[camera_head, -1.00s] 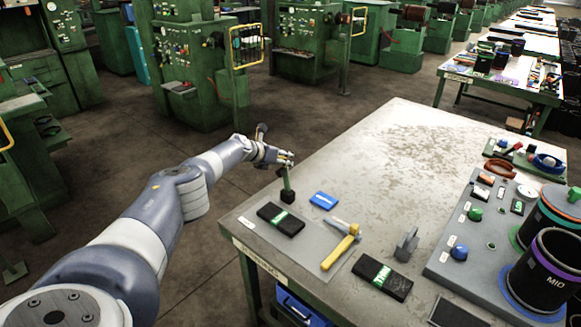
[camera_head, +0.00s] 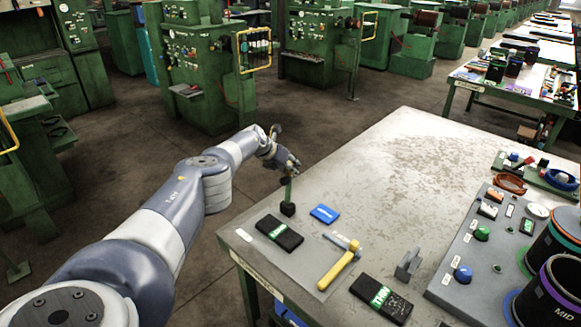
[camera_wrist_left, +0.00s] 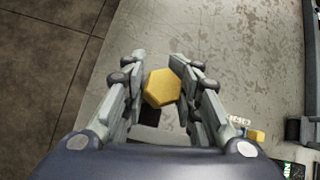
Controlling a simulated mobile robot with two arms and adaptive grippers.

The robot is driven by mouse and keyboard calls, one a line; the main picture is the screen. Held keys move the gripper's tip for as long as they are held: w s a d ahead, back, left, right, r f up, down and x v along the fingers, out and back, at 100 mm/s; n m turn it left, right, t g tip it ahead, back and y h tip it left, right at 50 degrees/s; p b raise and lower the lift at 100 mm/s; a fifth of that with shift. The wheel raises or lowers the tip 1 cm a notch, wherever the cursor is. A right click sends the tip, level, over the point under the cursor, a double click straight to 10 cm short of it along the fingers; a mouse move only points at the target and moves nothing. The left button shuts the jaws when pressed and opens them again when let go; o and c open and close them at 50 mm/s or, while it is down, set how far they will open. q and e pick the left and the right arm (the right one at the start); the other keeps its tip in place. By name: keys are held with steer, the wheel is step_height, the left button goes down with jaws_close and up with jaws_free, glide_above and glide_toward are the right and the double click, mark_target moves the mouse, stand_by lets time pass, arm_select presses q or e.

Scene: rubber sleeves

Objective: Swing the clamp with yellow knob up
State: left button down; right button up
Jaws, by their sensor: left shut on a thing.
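The yellow hexagonal knob (camera_wrist_left: 162,88) of the clamp sits between the fingertips of my left gripper in the left wrist view. My left gripper (camera_wrist_left: 161,80) is shut on it. In the head view my left gripper (camera_head: 290,168) is at the top of a dark green upright post (camera_head: 288,191) with a black base, near the table's left edge. The gripper hides the knob there, and the clamp's upper part cannot be made out. My right gripper is not in view.
On the table (camera_head: 400,165), a blue block (camera_head: 324,213), a black THIN box (camera_head: 279,232), a yellow-handled hammer (camera_head: 338,266) and a grey bracket (camera_head: 408,263) lie near the post. A panel with buttons (camera_head: 481,255) is at right. The table's back middle is clear.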

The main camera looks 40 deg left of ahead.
arm_select(q)
steer(key=shift+d+f, duration=0.25)
steer(key=shift+d, duration=0.1)
steer(key=c, duration=1.3)
jaws_free()
steer(key=shift+r, duration=0.1)
steer(key=shift+a+r, duration=0.15)
steer(key=shift+a, duration=0.05)
steer(key=shift+a+r, duration=0.1)
steer(key=shift+s+a+r, duration=0.15)
steer(key=shift+s+r, duration=0.2)
steer(key=shift+r, duration=0.15)
steer(key=shift+v, duration=1)
steer(key=v, duration=0.8)
steer(key=shift+s+d, duration=0.25)
steer(key=shift+d, duration=0.1)
